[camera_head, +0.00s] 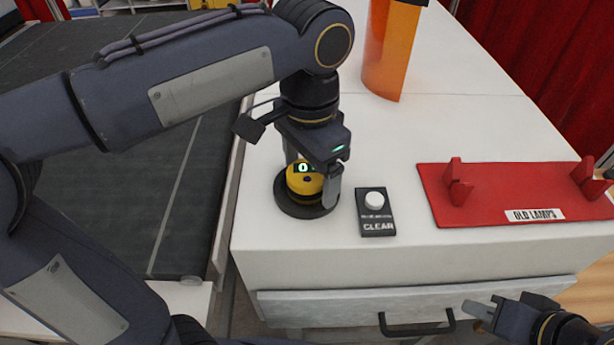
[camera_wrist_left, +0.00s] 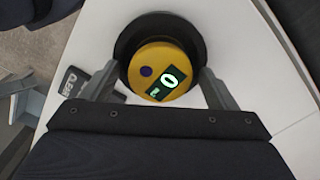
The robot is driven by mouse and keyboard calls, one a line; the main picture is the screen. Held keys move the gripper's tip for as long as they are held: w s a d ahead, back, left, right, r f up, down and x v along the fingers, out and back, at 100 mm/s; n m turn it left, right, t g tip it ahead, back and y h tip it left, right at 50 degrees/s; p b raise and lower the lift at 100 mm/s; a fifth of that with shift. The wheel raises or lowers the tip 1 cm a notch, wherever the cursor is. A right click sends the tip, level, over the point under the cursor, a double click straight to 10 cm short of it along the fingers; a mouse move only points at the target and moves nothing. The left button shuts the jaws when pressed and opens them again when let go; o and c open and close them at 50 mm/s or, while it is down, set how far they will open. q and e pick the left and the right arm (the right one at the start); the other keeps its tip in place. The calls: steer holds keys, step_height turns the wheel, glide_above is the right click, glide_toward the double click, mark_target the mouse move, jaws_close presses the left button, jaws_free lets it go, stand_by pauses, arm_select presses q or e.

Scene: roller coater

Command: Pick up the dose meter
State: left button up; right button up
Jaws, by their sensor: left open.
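The dose meter (camera_head: 304,180) is a round yellow device with a small lit display, sitting on a round black base on the white counter. In the left wrist view the dose meter (camera_wrist_left: 160,72) shows its green display and a dark button, with the black base (camera_wrist_left: 127,42) around it. My left gripper (camera_head: 312,180) is above it, pointing down, with its open fingers on either side of the yellow body. I cannot tell whether the fingers touch it. My right gripper (camera_head: 482,312) is at the lower right, in front of the drawer and away from the dose meter.
A black box with a white button marked CLEAR (camera_head: 376,212) stands just right of the base. A red holder labelled OLD LAMPS (camera_head: 510,192) lies further right. An orange cylinder (camera_head: 390,50) stands behind. A drawer (camera_head: 415,312) is below the counter; a dark belt (camera_head: 100,150) is left.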

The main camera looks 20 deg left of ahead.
arm_select(q)
steer(key=c, duration=1.1)
steer(key=shift+c, duration=0.5)
steer(key=shift+r, duration=0.2)
